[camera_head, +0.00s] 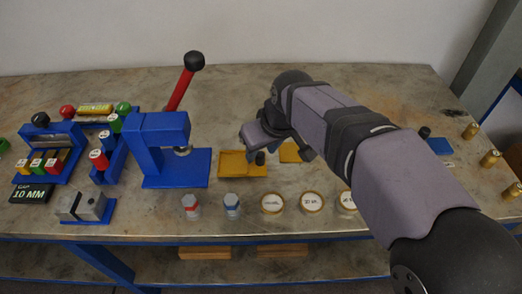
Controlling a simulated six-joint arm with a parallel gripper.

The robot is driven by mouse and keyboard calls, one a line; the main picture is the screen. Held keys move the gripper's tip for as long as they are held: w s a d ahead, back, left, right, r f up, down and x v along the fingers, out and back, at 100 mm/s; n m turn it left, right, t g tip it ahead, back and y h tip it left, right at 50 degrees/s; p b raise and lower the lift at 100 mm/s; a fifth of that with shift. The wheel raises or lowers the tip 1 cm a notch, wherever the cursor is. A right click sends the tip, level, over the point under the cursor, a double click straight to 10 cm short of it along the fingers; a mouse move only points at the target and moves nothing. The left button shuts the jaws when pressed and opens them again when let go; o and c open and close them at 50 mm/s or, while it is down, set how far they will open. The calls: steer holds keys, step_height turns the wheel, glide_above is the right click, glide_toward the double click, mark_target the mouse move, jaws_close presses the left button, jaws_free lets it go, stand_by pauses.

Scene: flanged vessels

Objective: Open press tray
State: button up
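A blue press (160,135) with a red lever and black ball knob (187,80) stands left of centre on a blue base plate. A yellow plate or tray (233,170) lies just right of that base, and another yellow piece (290,153) shows beside it, partly behind my arm. I cannot tell which part is the press tray. My gripper (262,146) is over the yellow plate, right of the press. A dark tip or knob shows over the plate. I cannot tell whether it touches, or whether the fingers are open; they are small and partly hidden by the wrist.
In front stand two small capped bottles (232,206) and several round gold-rimmed containers (272,203). A grey clamp block (82,207), a black "CAP 10 MM" sign (31,194) and blue racks (46,150) fill the left. Gold cans (490,158) stand at right. The back middle is clear.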

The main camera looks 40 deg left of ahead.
steer(key=shift+v, duration=3)
steer(key=shift+w, duration=0.1)
